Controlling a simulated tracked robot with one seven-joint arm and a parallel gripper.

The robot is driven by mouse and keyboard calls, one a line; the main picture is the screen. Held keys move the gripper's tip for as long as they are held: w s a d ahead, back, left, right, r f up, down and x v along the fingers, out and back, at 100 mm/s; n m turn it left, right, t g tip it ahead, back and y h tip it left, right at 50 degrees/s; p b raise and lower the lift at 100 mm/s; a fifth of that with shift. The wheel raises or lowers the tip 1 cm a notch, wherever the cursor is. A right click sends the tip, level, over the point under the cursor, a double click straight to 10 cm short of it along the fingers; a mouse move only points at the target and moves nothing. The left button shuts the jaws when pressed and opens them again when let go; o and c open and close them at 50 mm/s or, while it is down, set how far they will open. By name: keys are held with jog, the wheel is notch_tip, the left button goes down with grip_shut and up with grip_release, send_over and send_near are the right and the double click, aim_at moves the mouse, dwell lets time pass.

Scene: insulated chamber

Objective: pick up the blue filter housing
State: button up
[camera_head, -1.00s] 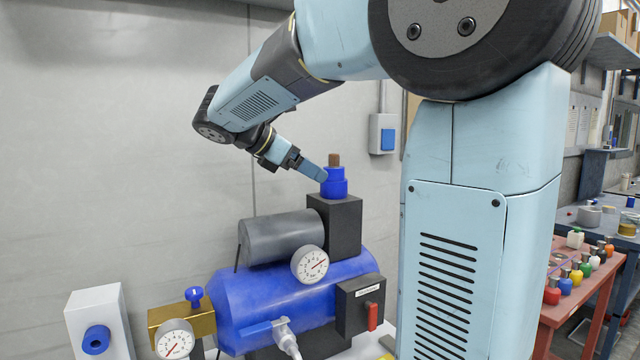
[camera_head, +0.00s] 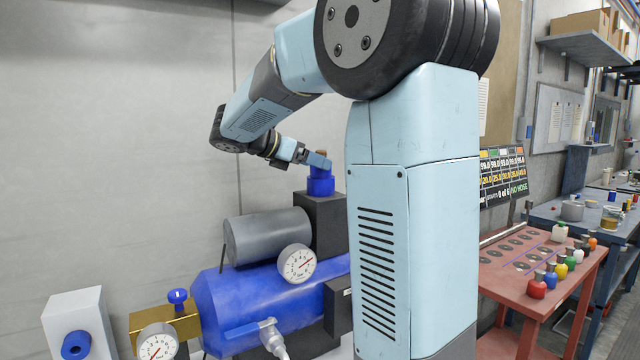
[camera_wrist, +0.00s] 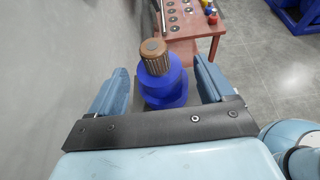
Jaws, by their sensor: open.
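The blue filter housing (camera_head: 320,180) stands upright on top of a dark block on the compressor, with a brown ribbed cap showing above it. In the wrist view the housing (camera_wrist: 162,84) lies between the two blue fingers of my gripper (camera_wrist: 157,85), with a visible gap on either side. My gripper (camera_head: 314,161) is open and reaches the housing from the left in the head view, at about the height of its top. One finger covers part of the housing and cap there.
The compressor's blue tank (camera_head: 262,305), grey motor cylinder (camera_head: 266,237) and gauge (camera_head: 297,263) sit below my gripper. A grey wall (camera_head: 110,130) stands close behind. A red table (camera_head: 520,275) with several small coloured bottles is at the right.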

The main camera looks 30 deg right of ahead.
jog(key=shift+x, duration=2.6)
jog(key=shift+w+f, duration=0.1)
jog(key=shift+f, duration=0.05)
jog(key=c, duration=1.1)
